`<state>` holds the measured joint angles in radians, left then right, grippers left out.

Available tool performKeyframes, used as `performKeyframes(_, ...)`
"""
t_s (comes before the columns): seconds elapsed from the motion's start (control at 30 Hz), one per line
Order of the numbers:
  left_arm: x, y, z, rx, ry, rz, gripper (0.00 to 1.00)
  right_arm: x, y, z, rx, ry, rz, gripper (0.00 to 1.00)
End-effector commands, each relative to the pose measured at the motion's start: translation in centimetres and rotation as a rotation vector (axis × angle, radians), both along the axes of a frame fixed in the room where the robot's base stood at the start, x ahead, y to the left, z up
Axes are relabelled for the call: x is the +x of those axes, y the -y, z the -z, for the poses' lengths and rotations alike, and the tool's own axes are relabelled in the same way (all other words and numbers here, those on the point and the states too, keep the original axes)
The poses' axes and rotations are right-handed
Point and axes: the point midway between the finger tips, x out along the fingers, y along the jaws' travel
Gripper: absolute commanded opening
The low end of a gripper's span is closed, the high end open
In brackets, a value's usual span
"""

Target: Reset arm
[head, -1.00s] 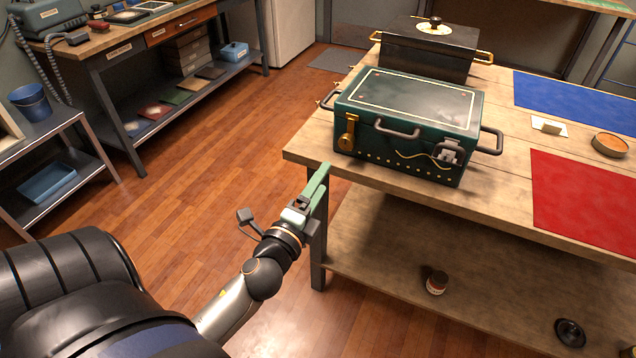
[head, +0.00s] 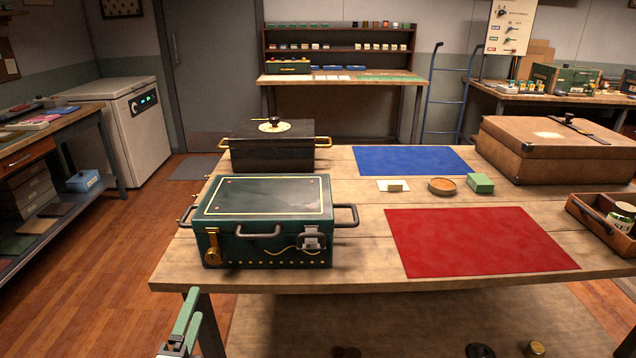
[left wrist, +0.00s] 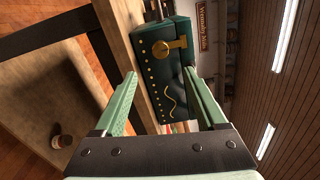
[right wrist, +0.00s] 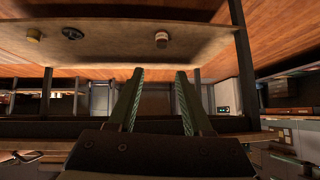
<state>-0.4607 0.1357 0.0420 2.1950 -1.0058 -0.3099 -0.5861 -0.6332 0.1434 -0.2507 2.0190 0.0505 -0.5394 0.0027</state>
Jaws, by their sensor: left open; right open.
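My left gripper (head: 184,322) is at the lower left of the head view, in front of the table's near left corner and apart from it. In the left wrist view its two green fingers (left wrist: 160,88) are spread and empty, with the dark green box beyond them. My right gripper is out of the head view. In the right wrist view its fingers (right wrist: 157,88) are spread with nothing between them, and the table's lower shelf (right wrist: 120,42) shows above them.
On the table (head: 290,280) stand a dark green box (head: 265,225), a black box (head: 270,150) and a brown case (head: 550,150). A red mat (head: 480,240) and a blue mat (head: 410,160) lie flat. A wooden tray (head: 590,222) sits at the right edge. Floor is clear at left.

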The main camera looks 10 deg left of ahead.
Motion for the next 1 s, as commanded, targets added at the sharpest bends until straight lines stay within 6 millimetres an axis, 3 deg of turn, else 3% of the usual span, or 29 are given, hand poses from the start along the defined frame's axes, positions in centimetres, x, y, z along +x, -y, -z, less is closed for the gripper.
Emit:
performKeyframes(0.13, -0.3, 1.0, 2.5, -0.151, -0.041, 0.017, 0.74, 0.1, 0.0, 0.0, 0.0, 0.002, 0.0, 0.5)
performKeyframes(0.27, -1.7, 3.8, 7.9, -0.511, -0.146, 0.032, 0.74, 0.1, 0.0, -0.1, 0.0, 0.003, 0.0, 0.5)
performKeyframes(0.4, -4.7, 8.5, 14.6, -0.975, -0.311, -0.007, 0.74, 0.1, 0.0, -0.1, 0.0, 0.003, 0.0, 0.5)
performKeyframes(0.5, -7.5, 12.0, 18.3, -1.263, -0.432, -0.069, 0.74, 0.1, 0.0, -0.1, 0.0, 0.003, 0.0, 0.5)
performKeyframes(0.67, -12.6, 17.7, 22.7, -1.664, -0.629, -0.219, 0.74, 0.2, 0.0, -0.2, 0.001, 0.005, 0.0, 0.5)
performKeyframes(0.7, -12.8, 17.8, 21.2, -1.688, -0.631, -0.232, 0.74, 0.2, 0.0, -2.0, 0.001, 0.005, -0.002, 0.5)
performKeyframes(0.8, -12.9, 17.0, 18.7, -1.676, -0.611, -0.238, 0.74, 0.3, 0.3, -4.8, -0.001, 0.018, 0.007, 0.5)
performKeyframes(1.0, -13.5, 15.6, 14.8, -1.669, -0.583, -0.259, 0.74, -0.5, 2.0, -8.7, -0.022, 0.018, 0.037, 0.5)
